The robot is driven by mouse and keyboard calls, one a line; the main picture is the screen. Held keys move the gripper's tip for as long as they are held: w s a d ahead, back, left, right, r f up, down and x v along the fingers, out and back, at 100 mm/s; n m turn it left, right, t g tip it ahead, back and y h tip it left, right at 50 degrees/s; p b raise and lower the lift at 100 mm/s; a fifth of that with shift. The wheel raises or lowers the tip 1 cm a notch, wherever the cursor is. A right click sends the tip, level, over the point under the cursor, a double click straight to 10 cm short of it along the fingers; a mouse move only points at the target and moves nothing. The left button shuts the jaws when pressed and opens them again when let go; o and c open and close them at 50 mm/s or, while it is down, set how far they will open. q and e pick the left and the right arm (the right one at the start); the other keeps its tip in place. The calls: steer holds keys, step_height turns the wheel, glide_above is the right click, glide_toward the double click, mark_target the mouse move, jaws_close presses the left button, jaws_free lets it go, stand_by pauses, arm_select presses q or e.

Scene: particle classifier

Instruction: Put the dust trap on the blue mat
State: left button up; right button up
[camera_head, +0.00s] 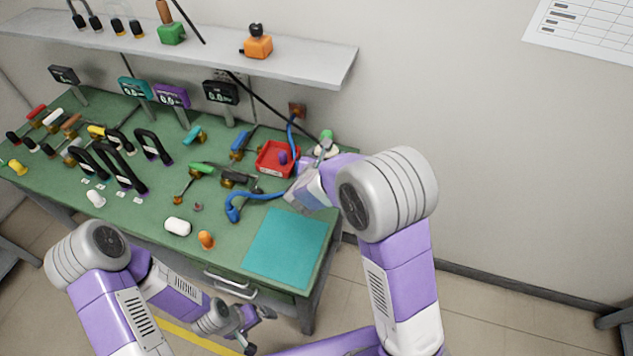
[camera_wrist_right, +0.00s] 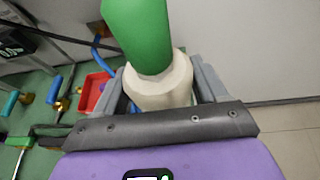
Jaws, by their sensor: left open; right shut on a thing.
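The dust trap (camera_wrist_right: 158,85), which I take to be the piece with a wide white collar and a green upper part, is between the fingers of my right gripper (camera_head: 323,150). My right gripper is shut on it, near the back right corner of the bench. In the head view its green top (camera_head: 326,135) shows just above the fingers. The blue mat (camera_head: 284,246), teal in colour, lies flat and bare at the front right of the bench. My left gripper (camera_head: 252,328) is open and empty, low in front of the bench.
A red tray (camera_head: 262,170) stands left of my right gripper. A blue hose (camera_head: 262,197) curves over the bench behind the mat. A white piece (camera_head: 177,227) and an orange piece (camera_head: 206,239) lie left of the mat. A shelf (camera_head: 310,66) hangs above.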

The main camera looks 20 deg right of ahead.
steer(key=w+f, duration=0.3)
steer(key=f, duration=0.1)
steer(key=w+f+m+g+h+b, duration=0.1)
steer(key=w+f, duration=0.1)
steer(key=f, duration=0.2)
steer(key=w+f+m+h, duration=0.1)
steer(key=w+f, duration=0.2)
steer(key=f, duration=0.1)
steer(key=shift+w+a+f+g, duration=0.1)
steer(key=shift+w+f+g, duration=0.2)
steer(key=shift+f, duration=0.1)
steer(key=shift+f+b, duration=0.4)
steer(key=shift+f, duration=1.6)
steer(key=shift+f, duration=0.2)
steer(key=o, duration=1.2)
steer(key=shift+o, duration=0.2)
